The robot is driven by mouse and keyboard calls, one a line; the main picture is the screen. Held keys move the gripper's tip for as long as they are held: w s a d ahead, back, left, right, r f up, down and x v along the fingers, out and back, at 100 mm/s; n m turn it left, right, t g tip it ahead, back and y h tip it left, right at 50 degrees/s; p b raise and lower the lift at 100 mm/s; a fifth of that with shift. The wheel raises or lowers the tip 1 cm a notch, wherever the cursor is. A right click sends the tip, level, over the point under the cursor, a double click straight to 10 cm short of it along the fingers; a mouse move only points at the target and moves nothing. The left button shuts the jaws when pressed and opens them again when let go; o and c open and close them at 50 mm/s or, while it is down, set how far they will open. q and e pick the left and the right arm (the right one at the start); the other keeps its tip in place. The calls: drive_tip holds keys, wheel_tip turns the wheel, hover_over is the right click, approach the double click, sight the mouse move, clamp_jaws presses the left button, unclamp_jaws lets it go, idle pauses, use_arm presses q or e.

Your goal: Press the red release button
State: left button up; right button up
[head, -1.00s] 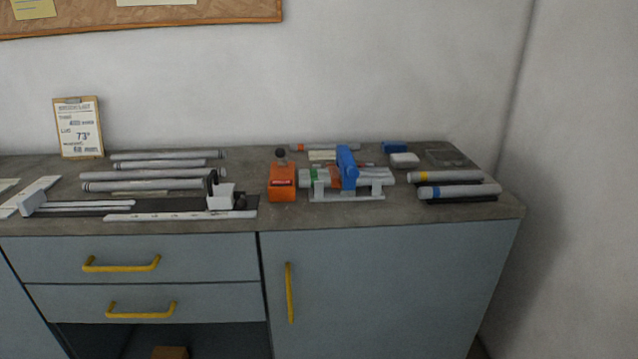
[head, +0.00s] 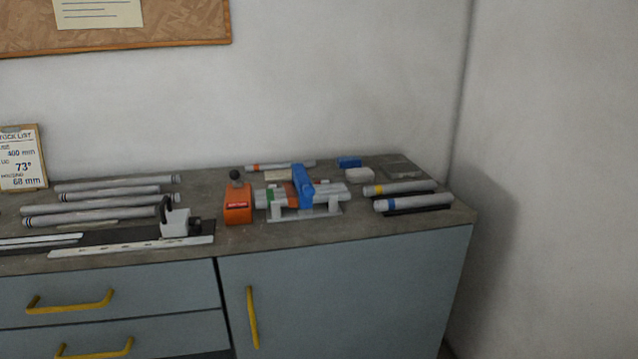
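An orange box (head: 238,206) with a red label on its front and a dark round knob (head: 235,175) on top stands on the counter, left of the frame jig. The jig (head: 303,213) has a light base and holds grey tubes with a green band. A blue clamp part (head: 302,187) crosses over the tubes. I cannot make out a separate red release button at this size; a reddish part (head: 288,189) shows beside the blue clamp. Neither of my grippers is in view.
Grey tubes (head: 115,197) lie on the left of the counter (head: 340,236), behind a ruled stop fixture (head: 176,222). Tubes with yellow and blue bands (head: 412,202) lie at the right. A white block (head: 360,175) and a blue block (head: 349,162) lie behind. Yellow handles (head: 252,317) stick out in front.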

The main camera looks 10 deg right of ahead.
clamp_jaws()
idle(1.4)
